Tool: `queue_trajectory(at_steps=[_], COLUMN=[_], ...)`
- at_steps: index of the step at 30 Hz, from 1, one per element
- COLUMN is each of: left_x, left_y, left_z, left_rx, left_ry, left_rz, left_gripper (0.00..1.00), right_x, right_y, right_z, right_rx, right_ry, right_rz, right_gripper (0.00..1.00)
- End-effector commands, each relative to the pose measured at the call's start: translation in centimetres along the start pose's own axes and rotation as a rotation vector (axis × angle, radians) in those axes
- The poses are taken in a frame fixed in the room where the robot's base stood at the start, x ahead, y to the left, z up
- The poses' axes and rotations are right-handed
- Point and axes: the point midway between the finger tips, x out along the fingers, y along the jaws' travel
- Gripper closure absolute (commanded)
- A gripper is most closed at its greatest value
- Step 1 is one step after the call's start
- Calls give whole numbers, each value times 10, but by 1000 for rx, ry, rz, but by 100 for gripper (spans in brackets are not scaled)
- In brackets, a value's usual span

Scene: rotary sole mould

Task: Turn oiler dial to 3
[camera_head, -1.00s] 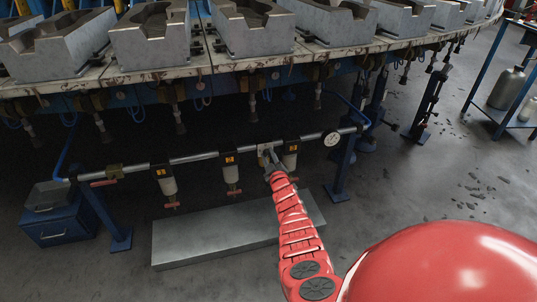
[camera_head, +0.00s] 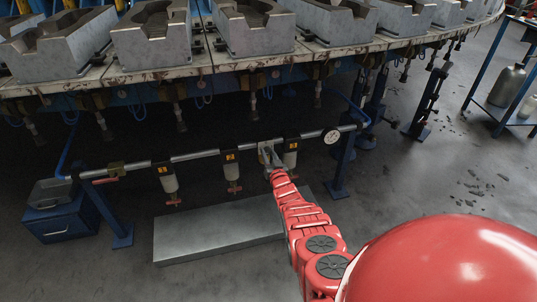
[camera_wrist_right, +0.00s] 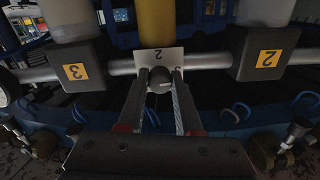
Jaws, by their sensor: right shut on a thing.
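The oiler dial (camera_wrist_right: 159,84) is a small round grey knob in the right wrist view. Behind it are a white plate (camera_wrist_right: 159,59) with an upside-down "2" and a yellow cylinder (camera_wrist_right: 156,20). My right gripper (camera_wrist_right: 160,88) has its two fingers on either side of the dial, shut on it. In the head view my right gripper (camera_head: 268,157) is at the pipe, between two black units, and hides most of the dial. I cannot read the dial's own setting. My left gripper is not in view.
The pipe (camera_head: 200,154) carries black units with yellow labels, such as the one marked 3 (camera_wrist_right: 74,72) and the one marked 2 (camera_wrist_right: 267,58), close on both sides. A round gauge (camera_head: 332,137) sits at its right. A metal plinth (camera_head: 220,230) lies below; moulds overhang above.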

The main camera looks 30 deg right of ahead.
Motion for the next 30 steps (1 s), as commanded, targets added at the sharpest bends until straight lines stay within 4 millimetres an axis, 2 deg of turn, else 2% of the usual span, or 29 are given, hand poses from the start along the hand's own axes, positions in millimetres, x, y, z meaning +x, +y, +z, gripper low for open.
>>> queue_trajectory(at_steps=[9, 23, 24, 29, 30], left_x=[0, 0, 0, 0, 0], left_y=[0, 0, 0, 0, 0], left_z=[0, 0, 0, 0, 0], left_rx=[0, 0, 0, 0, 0], left_ry=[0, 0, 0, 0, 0], left_rz=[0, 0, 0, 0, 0], left_gripper=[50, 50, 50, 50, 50], right_x=[0, 0, 0, 0, 0], right_y=[0, 0, 0, 0, 0], right_z=[1, 1, 1, 1, 0], right_rx=[96, 111, 111, 110, 110], right_ry=[-1, -1, -1, -1, -1], right_rz=[1, 0, 0, 0, 0], right_gripper=[100, 100, 64, 36, 36])
